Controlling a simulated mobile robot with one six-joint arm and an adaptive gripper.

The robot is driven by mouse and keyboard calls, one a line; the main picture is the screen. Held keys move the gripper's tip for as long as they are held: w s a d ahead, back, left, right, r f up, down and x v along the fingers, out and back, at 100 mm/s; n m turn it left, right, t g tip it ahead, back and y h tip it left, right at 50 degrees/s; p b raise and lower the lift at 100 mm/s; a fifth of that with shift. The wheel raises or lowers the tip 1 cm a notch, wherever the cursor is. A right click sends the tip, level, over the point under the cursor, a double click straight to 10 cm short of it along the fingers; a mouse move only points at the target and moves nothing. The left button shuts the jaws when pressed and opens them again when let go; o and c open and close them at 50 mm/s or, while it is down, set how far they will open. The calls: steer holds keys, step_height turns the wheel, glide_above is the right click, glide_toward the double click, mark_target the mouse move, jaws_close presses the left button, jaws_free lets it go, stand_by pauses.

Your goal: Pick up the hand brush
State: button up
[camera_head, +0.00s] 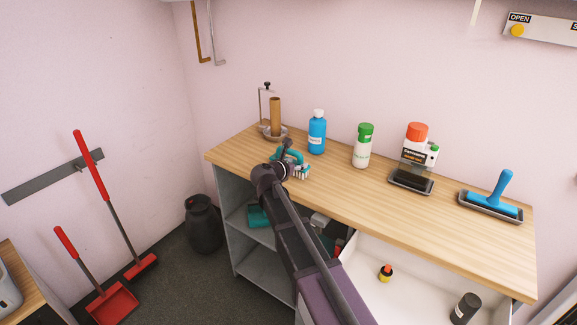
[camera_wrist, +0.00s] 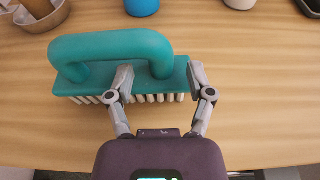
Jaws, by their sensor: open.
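The hand brush (camera_wrist: 105,47) is teal with an arched handle and pale bristles. In the wrist view it sits bristles down on the wooden counter, in the upper left and middle. In the head view the brush (camera_head: 291,156) shows near the counter's left front, partly hidden by my arm. My gripper (camera_wrist: 161,72) is open. Its fingertips overlap the right end of the brush in the wrist view, the left one over the base below the handle and the right one at the base's right end. I cannot tell whether they touch it.
On the counter (camera_head: 440,225) stand a blue bottle (camera_head: 317,134), a green-capped bottle (camera_head: 362,148), a red-topped dispenser (camera_head: 417,145) and a blue-handled tool in a tray (camera_head: 502,193). A roll holder (camera_head: 275,118) stands behind the brush. An open drawer (camera_head: 412,291) juts out in front.

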steer(key=shift+x, duration=0.9)
jaws_close()
